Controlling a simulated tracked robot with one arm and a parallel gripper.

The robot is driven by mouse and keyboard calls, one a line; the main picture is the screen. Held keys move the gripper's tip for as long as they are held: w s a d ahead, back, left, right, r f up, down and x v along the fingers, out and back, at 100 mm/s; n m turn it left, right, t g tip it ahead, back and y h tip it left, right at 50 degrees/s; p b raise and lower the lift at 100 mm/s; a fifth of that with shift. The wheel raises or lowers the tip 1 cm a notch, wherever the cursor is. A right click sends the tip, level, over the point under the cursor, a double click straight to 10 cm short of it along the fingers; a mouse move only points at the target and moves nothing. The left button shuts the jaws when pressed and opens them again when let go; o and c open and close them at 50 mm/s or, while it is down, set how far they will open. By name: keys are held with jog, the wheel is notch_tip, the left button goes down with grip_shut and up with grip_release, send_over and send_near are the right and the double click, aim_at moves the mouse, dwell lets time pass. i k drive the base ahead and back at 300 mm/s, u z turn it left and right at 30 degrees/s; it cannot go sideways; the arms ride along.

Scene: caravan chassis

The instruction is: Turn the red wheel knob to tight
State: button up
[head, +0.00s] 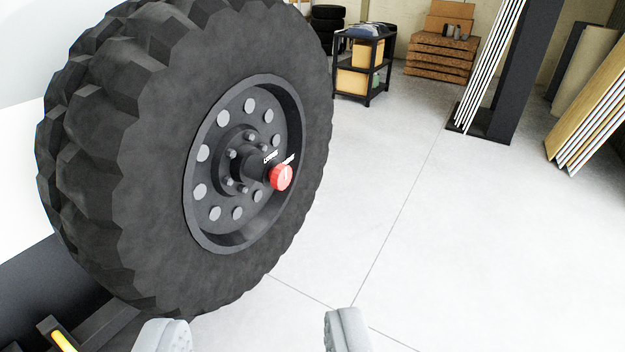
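The red wheel knob (281,177) sticks out from the hub of a large black off-road wheel (215,130), left of the middle of the head view. A pale line shows on its face. Small white lettering (279,158) sits by the hub just above it, too small to read surely. My gripper (255,335) is at the bottom edge, with its two grey fingers wide apart and nothing between them. It is below the knob in the picture and does not touch it.
The pale floor (440,240) right of the wheel is clear. A black shelf cart (364,62) with boxes, stacked wooden crates (440,58) and leaning panels (592,105) stand at the back. A dark frame part (90,325) lies below the tyre at lower left.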

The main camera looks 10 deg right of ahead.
aim_at(280, 176)
jog(key=z, duration=0.1)
jog(key=i, duration=1)
jog(key=u, duration=0.1)
